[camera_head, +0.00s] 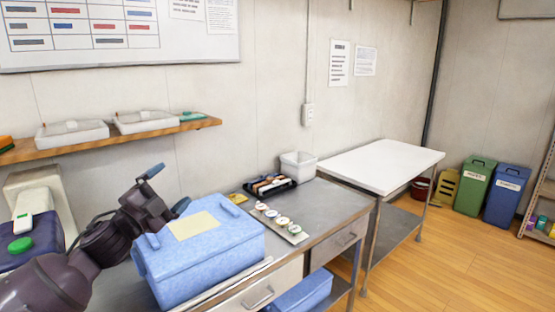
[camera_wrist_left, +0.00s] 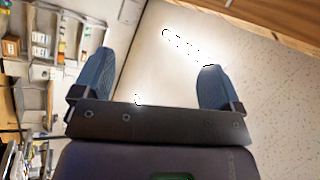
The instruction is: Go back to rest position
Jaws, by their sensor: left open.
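My left gripper (camera_head: 168,188) is raised above the bench, just over the back left part of a blue lidded box (camera_head: 206,262) in the head view. Its two blue fingers are spread apart with nothing between them. The left wrist view also shows the gripper (camera_wrist_left: 157,66) open and empty, with bright ceiling and wall behind it. My right gripper is not in view.
The steel bench (camera_head: 335,205) holds a dark rack (camera_head: 270,186), a white bin (camera_head: 298,167) and a strip with several round pieces (camera_head: 281,222). A wall shelf (camera_head: 100,140) carries clear trays. A white-topped table (camera_head: 380,165) stands bare at the right, with open floor beyond.

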